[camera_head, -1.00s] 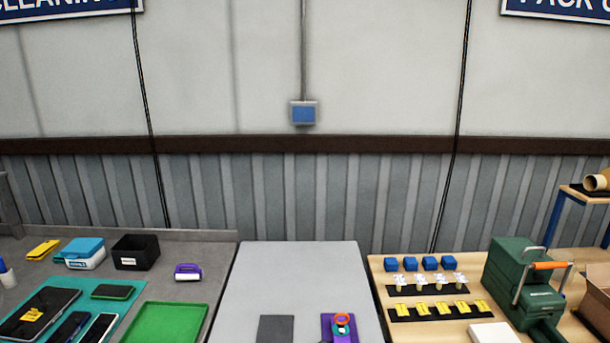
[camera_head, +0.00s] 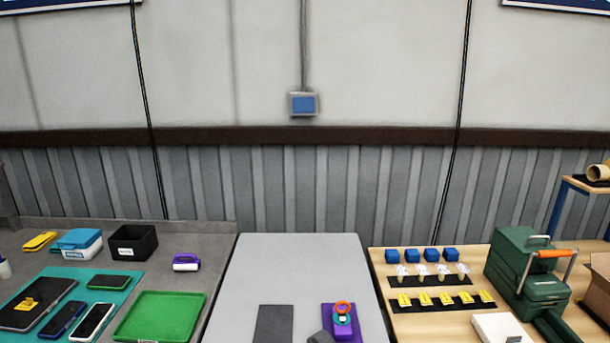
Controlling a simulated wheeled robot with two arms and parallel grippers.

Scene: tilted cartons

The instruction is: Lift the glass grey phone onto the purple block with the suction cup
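A purple block (camera_head: 355,334) lies on the light grey middle table at the bottom of the head view. A suction cup with an orange ring and a teal part (camera_head: 342,312) is on or over it; contact is not clear. A flat dark grey slab (camera_head: 273,324) lies to the left of the block; I cannot tell whether it is the grey phone or a mat. A small dark grey shape (camera_head: 320,337) at the block's lower left is cut off by the frame edge, and I cannot tell what it is. Neither of my grippers shows.
On the left bench a teal mat (camera_head: 126,273) holds several phones and a tablet, beside a green tray (camera_head: 160,316) and a black box (camera_head: 134,243). The right bench has blue blocks, yellow pieces and a green case (camera_head: 515,265). The middle table's back (camera_head: 300,265) is clear.

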